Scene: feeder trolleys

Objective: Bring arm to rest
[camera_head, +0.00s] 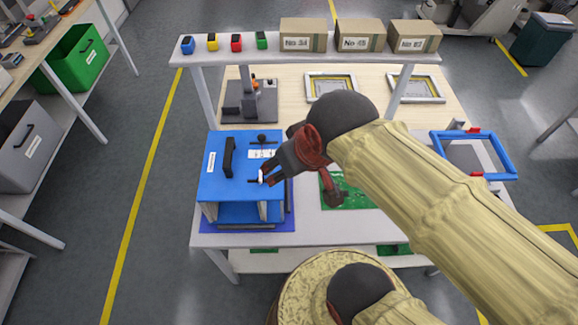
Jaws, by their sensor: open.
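My gripper (266,176) is open at the end of my arm, over the right part of a blue fixture with a black handle (213,182). Its dark fingers reach down and left toward a small white piece on the fixture's top. I cannot tell whether they touch it. My arm, in a tan sleeve, stretches from the lower right across the table, bent above the bench. It hides part of the green board (345,194) and the table behind it.
The workbench (315,230) carries a grey device (249,103), framed panels (330,88) and a blue frame (435,152). A shelf (300,57) above holds cardboard boxes (303,36) and small coloured blocks. A side rack at left holds a green bin (80,59) and a grey bin (28,147). The left floor is clear.

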